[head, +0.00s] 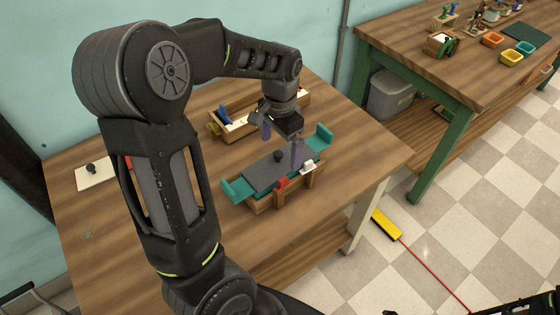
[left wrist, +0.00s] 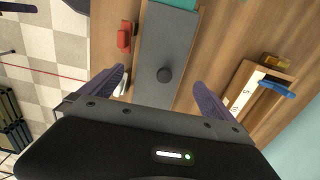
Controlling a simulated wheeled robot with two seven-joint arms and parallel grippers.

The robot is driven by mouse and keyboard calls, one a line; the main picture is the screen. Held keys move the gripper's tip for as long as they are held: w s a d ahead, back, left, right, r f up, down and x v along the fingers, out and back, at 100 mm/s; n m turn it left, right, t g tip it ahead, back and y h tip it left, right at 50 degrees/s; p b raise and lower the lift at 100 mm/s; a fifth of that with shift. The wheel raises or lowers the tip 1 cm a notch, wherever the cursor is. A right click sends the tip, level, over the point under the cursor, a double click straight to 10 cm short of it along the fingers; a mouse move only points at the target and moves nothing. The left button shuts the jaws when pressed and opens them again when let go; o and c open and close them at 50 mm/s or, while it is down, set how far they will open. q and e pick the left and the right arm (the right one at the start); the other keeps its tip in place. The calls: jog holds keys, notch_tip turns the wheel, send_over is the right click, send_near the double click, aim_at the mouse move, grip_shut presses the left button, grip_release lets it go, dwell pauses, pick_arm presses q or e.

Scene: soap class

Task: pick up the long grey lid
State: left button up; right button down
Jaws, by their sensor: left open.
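The long grey lid (head: 265,172) has a dark round knob and lies on a wooden box with teal ends on the table. In the left wrist view the lid (left wrist: 166,45) runs up the middle, with its knob (left wrist: 164,75) a little ahead of the space between my fingers. My left gripper (head: 283,147) is open above the lid, its fingers (left wrist: 160,90) on either side of it in the wrist view. Nothing is held between them. The gripper partly hides the lid's far right part in the head view. My right gripper cannot be made out.
A wooden tray (head: 238,128) with a blue piece stands behind the box. A red piece (head: 282,183) and a white piece (head: 308,167) sit at the box's near side. A pale board (head: 97,173) with a dark knob lies at the left. The table's front right is clear.

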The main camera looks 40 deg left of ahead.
aim_at(280, 155)
pick_arm(q)
jog(key=shift+s+f, duration=0.1)
jog(key=shift+f, duration=1.8)
jog(key=shift+c, duration=0.2)
jog(key=c, duration=1.4)
jog(key=shift+c, duration=0.2)
notch_tip(280, 155, up, 10)
jog(key=shift+r+b, duration=0.1)
jog(key=shift+b, duration=0.2)
